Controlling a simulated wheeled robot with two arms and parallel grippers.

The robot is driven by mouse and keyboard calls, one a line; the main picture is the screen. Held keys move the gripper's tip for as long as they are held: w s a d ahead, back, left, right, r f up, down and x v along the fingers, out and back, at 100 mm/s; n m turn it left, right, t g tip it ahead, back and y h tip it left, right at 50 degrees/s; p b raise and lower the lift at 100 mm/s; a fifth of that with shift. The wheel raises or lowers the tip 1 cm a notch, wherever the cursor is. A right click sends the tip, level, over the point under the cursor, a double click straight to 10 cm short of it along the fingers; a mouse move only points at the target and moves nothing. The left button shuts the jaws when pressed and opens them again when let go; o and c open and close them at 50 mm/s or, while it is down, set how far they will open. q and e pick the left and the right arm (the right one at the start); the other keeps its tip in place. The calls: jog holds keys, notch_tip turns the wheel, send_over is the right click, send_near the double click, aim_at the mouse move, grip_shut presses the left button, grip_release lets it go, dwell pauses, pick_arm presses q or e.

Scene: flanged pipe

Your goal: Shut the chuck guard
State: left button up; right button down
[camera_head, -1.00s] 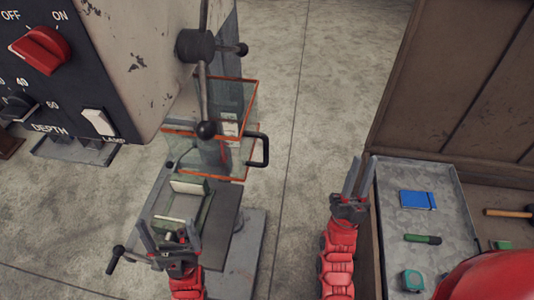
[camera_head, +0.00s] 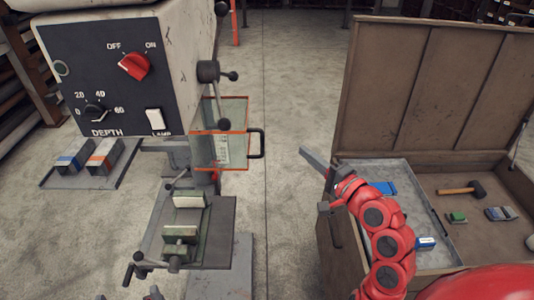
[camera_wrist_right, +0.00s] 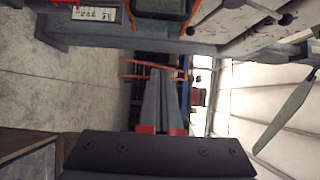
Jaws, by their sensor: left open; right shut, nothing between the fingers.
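The chuck guard (camera_head: 222,148) is a clear panel with orange edges, below the grey head of the drill press. Its black handle (camera_head: 261,143) sticks out on its right side. The guard stands at an angle, and I cannot tell how far it is swung. My right gripper (camera_head: 303,151) is shut and empty, right of the handle and apart from it, pointing left. Its closed fingers also show in the right wrist view (camera_wrist_right: 162,72).
The drill press (camera_head: 190,60) carries a switch panel and feed levers. A vise (camera_head: 185,220) sits on its table. At the right, an open brown chest (camera_head: 425,90) holds a grey tray (camera_head: 398,165) and tools, among them a hammer (camera_head: 465,190). Bare floor lies between press and chest.

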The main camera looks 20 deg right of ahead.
jog(key=w+a+p, duration=0.6)
jog(key=a, duration=0.1)
jog(key=shift+w+f+p, duration=0.15)
jog(key=shift+w+p, duration=0.2)
jog(key=shift+w, duration=0.05)
jog(key=shift+f, duration=0.1)
dwell(0.4)
